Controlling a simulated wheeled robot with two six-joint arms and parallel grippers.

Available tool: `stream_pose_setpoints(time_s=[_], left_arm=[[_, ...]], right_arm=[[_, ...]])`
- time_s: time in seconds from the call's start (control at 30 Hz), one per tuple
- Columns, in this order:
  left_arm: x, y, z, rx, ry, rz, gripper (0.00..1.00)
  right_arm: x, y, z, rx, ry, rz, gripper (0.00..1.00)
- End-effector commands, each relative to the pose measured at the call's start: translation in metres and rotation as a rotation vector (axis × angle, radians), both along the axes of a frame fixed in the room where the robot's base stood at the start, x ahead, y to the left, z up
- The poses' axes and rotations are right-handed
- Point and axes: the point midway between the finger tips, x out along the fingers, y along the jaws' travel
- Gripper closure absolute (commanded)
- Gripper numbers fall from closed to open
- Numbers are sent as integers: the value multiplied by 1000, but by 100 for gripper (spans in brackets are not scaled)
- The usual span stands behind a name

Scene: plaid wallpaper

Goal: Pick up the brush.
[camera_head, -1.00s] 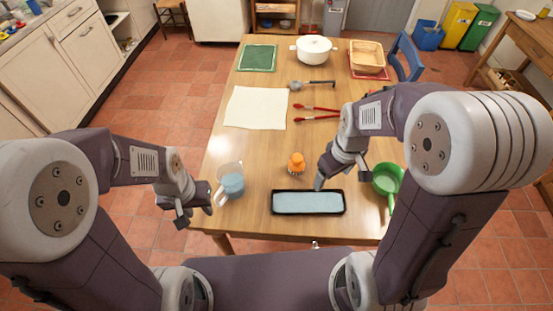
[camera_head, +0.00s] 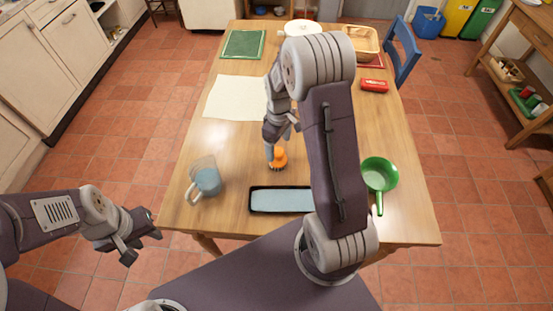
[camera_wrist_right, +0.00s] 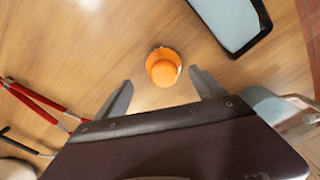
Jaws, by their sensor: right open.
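The brush is small, with an orange knob and body (camera_head: 280,155). It stands on the wooden table behind the tray, and its bristles are mostly hidden. In the right wrist view the brush (camera_wrist_right: 163,68) lies just beyond the gap between the fingertips, roughly centred. My right gripper (camera_head: 275,152) is open and empty at the brush, with its fingers (camera_wrist_right: 160,85) spread to either side; I cannot tell if they touch it. My left gripper (camera_head: 140,242) is off the table's front left edge, away from the brush; its jaw opening is unclear.
A black tray with a pale blue inside (camera_head: 275,200) is in front of the brush. A cream cloth (camera_head: 232,100) lies behind. Red-handled tongs (camera_wrist_right: 35,100) show in the wrist view.

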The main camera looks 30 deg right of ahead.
Motion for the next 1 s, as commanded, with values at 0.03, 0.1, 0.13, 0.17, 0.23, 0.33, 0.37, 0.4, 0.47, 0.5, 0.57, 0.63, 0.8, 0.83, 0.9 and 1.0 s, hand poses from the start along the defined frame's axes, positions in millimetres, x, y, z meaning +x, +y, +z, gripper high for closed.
stream_pose_setpoints(time_s=[0.03, 0.1, 0.13, 0.17, 0.23, 0.33, 0.37, 0.4, 0.47, 0.5, 0.57, 0.63, 0.8, 0.83, 0.9, 1.0], left_arm=[[0, 0, -2, 0, 0, 0, 64], [0, 0, -2, 0, 0, 0, 64], [0, 0, -2, 0, 0, 0, 64], [0, 0, -2, 0, 0, 0, 64], [0, 0, -2, 0, 0, 0, 64], [0, 0, -4, 0, 0, 0, 64], [0, 0, -4, 0, 0, 0, 64], [0, 0, -5, 0, 0, 0, 64], [0, 0, -6, 0, 0, 0, 64], [0, 0, -7, 0, 0, 0, 64], [0, 0, -7, 0, 0, 0, 64], [0, 0, -7, 0, 0, 0, 64], [0, 0, -6, 0, 0, 0, 64], [0, 0, -6, 0, 0, 0, 64], [0, 0, -6, 0, 0, 0, 64], [0, 0, -6, 0, 0, 0, 64]], right_arm=[[-1, 0, -9, 1, 3, 0, 20], [0, 0, -14, 0, 1, 0, 20], [0, 0, -15, 0, 0, 0, 20], [0, 0, -16, 0, 0, 0, 20], [-1, 1, -18, 0, 0, 0, 20], [-5, 4, -33, 1, 4, 1, 20], [-6, 5, -39, 1, 4, 2, 20], [-8, 6, -47, 1, 4, 2, 20], [-8, 6, -57, 1, 3, 1, 20], [-8, 6, -62, 1, 3, 1, 20], [-8, 6, -66, 0, 0, 1, 20], [-7, 6, -68, 0, -1, 1, 20], [-7, 6, -67, 0, -2, 0, 22], [-7, 6, -67, 0, -2, 0, 31], [-7, 6, -67, 0, -1, 0, 50], [-7, 6, -67, 0, -1, 0, 78]])
